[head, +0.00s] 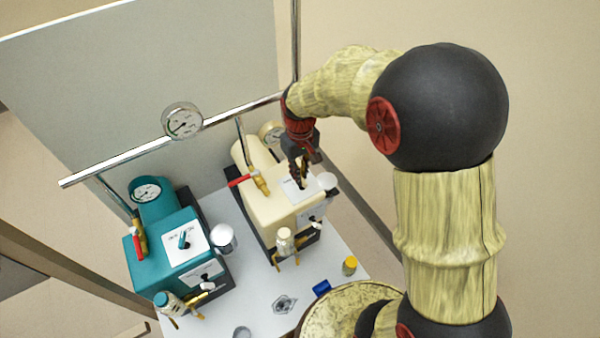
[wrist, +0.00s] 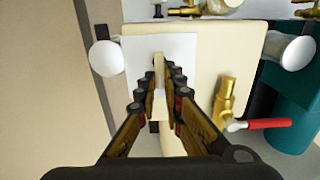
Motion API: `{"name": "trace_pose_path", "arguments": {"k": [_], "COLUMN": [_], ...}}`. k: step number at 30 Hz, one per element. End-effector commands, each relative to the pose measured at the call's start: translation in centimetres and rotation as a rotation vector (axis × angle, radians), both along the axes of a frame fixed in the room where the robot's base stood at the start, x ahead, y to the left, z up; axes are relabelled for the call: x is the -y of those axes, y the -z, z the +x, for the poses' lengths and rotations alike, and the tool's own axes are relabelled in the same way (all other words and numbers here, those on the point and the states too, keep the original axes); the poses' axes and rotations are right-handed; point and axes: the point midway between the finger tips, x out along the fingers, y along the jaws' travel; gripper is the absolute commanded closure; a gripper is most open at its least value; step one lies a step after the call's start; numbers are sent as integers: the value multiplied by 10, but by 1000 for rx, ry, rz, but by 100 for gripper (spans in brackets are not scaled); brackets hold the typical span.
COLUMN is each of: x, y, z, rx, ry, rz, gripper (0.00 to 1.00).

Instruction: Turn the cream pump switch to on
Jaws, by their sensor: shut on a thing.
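The cream pump (head: 277,208) stands on the right of the bench, and its top fills the middle of the wrist view (wrist: 225,55). A white switch plate (wrist: 139,52) lies on its top. The pump's switch (wrist: 158,68) is a small pale lever rising from this plate. My gripper (head: 301,183) reaches down onto the plate from above. In the wrist view, my gripper (wrist: 159,84) has its two fingers closed on the lever from both sides. The fingers hide part of the lever, and I cannot read any on or off marks.
A teal pump (head: 160,262) with its own switch stands to the left. A red-handled brass valve (wrist: 226,100) is close beside my fingers. A metal rail (head: 130,156) with a gauge (head: 183,122) runs behind.

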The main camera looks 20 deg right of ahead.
Motion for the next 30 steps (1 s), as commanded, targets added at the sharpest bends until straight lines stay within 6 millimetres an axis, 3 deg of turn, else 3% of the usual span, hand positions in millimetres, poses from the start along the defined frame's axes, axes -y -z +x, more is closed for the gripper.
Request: {"name": "trace_pose_path", "arguments": {"k": [10, 30], "x": [1, 6], "y": [-1, -1], "z": [0, -1], "rx": [0, -1], "ry": [76, 484], "rz": [0, 0], "gripper": [100, 100]}}
